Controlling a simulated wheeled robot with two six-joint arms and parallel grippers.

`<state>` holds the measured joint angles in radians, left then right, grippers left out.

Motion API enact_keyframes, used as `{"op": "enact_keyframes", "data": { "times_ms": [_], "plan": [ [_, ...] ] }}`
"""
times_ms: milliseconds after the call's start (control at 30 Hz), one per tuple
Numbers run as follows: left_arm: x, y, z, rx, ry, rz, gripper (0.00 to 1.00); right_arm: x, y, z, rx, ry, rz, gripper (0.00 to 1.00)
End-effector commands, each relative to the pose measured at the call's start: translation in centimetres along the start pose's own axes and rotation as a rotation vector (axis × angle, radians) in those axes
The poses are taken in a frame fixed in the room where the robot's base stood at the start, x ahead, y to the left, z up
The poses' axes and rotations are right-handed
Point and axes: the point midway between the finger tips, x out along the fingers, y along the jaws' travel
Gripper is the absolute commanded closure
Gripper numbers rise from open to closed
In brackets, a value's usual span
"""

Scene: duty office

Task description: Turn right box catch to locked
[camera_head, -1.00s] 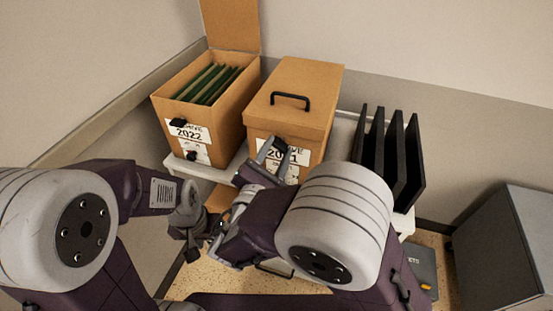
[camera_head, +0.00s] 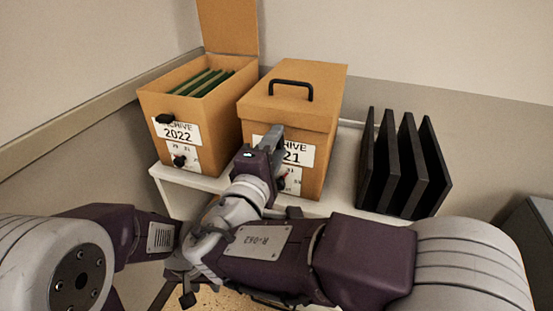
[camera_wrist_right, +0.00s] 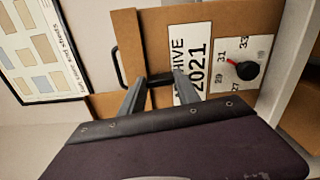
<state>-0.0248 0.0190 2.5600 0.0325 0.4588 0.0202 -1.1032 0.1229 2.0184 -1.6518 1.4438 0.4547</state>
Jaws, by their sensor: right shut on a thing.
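The right box (camera_head: 290,111) is a tan carton marked ARCHIVE 2021, with its lid down and a black handle (camera_head: 291,87) on top. My right gripper (camera_head: 277,135) is at its front face, near the lid edge. In the right wrist view, the right gripper (camera_wrist_right: 159,76) is shut on the dark catch (camera_wrist_right: 160,81), beside the 2021 label. The catch is largely hidden by the fingers; I cannot tell its angle. My left gripper (camera_head: 186,285) is low at the left, partly hidden behind the arms, and its jaws are unclear.
The left box (camera_head: 192,147), marked 2022, stands open with green folders inside. Its catch (camera_head: 164,119) is black. A numbered dial knob (camera_wrist_right: 247,70) with a red mark sits below the right box's label. Black upright dividers (camera_head: 405,165) stand at right on the white shelf (camera_head: 340,190).

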Motion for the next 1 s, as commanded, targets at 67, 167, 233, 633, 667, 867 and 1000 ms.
{"op": "enact_keyframes", "data": {
  "times_ms": [67,167,233,633,667,867,1000],
  "plan": [
    [1.2,0.0,0.1,0.0,0.0,0.0,0.64,0.0,-0.4,-0.1,0.039,0.003,0.001,1.0],
    [1.7,0.0,0.2,0.0,0.0,0.0,0.64,0.0,-0.2,-0.1,0.079,0.003,0.002,1.0],
    [2.0,0.0,0.2,0.0,0.0,0.0,0.64,0.0,-0.2,-0.1,0.099,0.003,0.002,1.0],
    [2.4,-0.1,0.2,0.0,0.0,0.0,0.64,0.0,0.2,-0.1,0.139,0.003,0.003,1.0],
    [2.4,-0.1,0.2,0.0,0.0,0.0,0.64,0.0,0.2,-0.1,0.139,0.003,0.003,1.0],
    [2.4,-0.1,0.2,0.0,0.0,0.0,0.64,0.0,0.2,-0.1,0.139,0.003,0.004,1.0],
    [2.4,-0.1,0.2,0.0,0.0,0.0,0.64,0.0,0.2,0.0,0.139,0.002,0.003,0.4]
  ]
}}
